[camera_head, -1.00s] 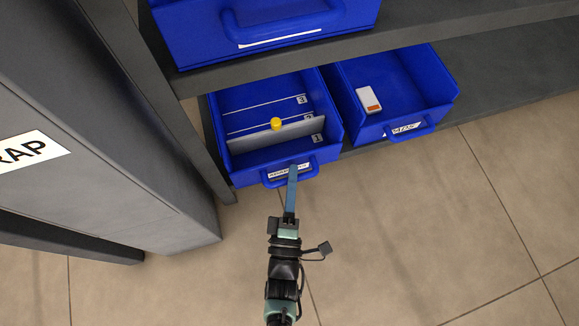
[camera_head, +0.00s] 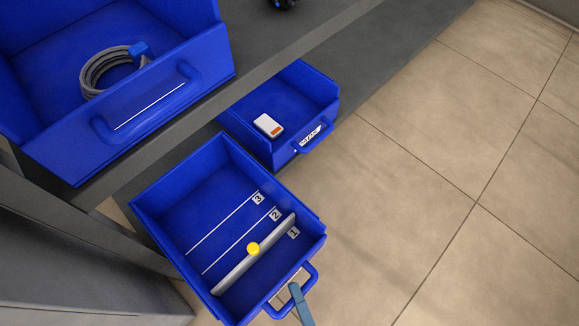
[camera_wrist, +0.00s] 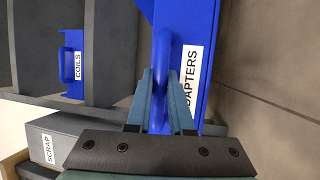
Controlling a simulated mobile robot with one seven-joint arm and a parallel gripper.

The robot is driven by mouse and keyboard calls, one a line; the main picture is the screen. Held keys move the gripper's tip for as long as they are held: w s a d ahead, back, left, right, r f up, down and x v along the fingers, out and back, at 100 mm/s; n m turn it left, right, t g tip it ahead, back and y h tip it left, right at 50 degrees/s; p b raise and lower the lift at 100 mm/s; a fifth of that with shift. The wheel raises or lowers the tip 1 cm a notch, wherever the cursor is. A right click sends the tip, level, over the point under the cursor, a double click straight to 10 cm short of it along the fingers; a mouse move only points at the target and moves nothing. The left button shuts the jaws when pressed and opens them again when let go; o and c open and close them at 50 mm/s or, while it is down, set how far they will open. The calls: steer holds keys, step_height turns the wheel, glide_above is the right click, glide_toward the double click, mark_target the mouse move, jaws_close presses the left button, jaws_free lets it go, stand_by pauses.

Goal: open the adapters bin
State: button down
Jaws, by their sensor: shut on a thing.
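The adapters bin (camera_head: 195,190) is a blue open-topped drawer on the lower shelf, pulled well out past its neighbour. Inside it are lines marked 1, 2 and 3, and a pale divider (camera_head: 235,275) with a yellow knob (camera_head: 253,249) between marks 1 and 2. Its blue handle (camera_wrist: 163,55) and ADAPTERS label (camera_wrist: 192,72), partly covered, show in the wrist view. My gripper (camera_wrist: 163,88) is shut on the handle, a finger on each side. In the head view only part of a finger (camera_head: 299,300) shows at the handle.
A blue bin (camera_head: 285,108) holding a white and orange item (camera_head: 269,125) stands beside it. A larger blue bin (camera_head: 150,110) with a coiled cable (camera_head: 103,70) is above. A grey SCRAP unit (camera_wrist: 58,140) stands close by. Tiled floor (camera_head: 400,200) lies clear at right.

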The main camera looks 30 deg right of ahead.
steer(key=c, duration=1.1)
jaws_free()
steer(key=p+v, duration=0.1)
steer(key=v, duration=1.2)
steer(key=shift+s, duration=0.1)
